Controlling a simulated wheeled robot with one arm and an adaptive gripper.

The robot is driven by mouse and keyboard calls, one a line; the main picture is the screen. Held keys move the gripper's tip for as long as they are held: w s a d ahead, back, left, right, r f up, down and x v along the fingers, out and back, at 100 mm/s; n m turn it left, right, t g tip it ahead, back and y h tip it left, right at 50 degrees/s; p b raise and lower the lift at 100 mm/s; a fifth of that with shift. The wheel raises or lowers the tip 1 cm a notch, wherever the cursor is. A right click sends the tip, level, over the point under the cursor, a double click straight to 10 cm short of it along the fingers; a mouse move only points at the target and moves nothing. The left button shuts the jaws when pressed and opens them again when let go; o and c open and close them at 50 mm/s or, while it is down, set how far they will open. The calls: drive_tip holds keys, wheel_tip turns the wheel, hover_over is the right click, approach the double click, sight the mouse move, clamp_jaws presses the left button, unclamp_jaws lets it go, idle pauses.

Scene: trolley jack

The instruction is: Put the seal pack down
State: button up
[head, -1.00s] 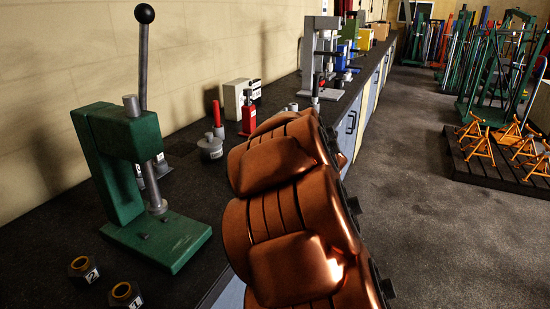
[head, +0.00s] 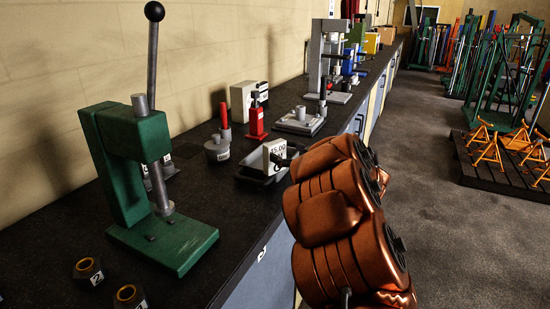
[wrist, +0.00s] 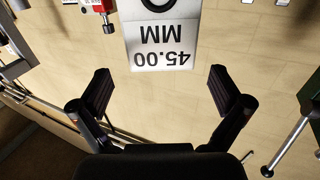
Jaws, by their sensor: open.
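The seal pack (head: 274,157) is a small white box marked 45.00, standing upright at a shallow grey tray (head: 250,178) on the bench. Whether it rests fully inside the tray is hard to tell. In the wrist view the seal pack (wrist: 160,45) appears upside down, with 45.00 MM legible and a dark ring above the text. My gripper (wrist: 163,88) is open, its two dark fingers spread wide on either side with nothing between them. The pack lies just beyond the fingertips.
A green arbor press (head: 140,185) stands on the dark bench at left, with two numbered dark nuts (head: 88,271) in front. A red bottle jack (head: 255,118), a white box (head: 243,100) and a grey press (head: 327,65) stand farther back.

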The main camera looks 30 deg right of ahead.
sight(275, 143)
drive_tip(key=shift+w+a+r+p, duration=0.1)
drive_tip(key=shift+w+a+p, duration=0.1)
drive_tip(key=shift+w, duration=0.65)
drive_tip(key=shift+w+a+f+p, duration=0.15)
drive_tip(key=shift+w+p, duration=0.1)
drive_tip(key=shift+w, duration=0.65)
drive_tip(key=shift+w+a+r+p, duration=0.15)
drive_tip(key=shift+w+p, duration=0.05)
drive_tip(key=shift+w, duration=0.65)
drive_tip(key=shift+c, duration=0.4)
drive_tip(key=c, duration=1.1)
drive_tip(key=shift+r+b, duration=0.35)
drive_tip(key=shift+r, duration=1.45)
drive_tip(key=s+a, duration=0.2)
drive_tip(key=s, duration=0.3)
drive_tip(key=s+a+r+b, duration=0.1)
drive_tip(key=s+a, duration=0.1)
drive_tip(key=s, duration=0.3)
drive_tip(key=s+a+b, duration=0.1)
drive_tip(key=s+a, duration=0.1)
drive_tip(key=s, duration=0.3)
drive_tip(key=shift+a+r, duration=0.1)
drive_tip(key=shift+r, duration=0.15)
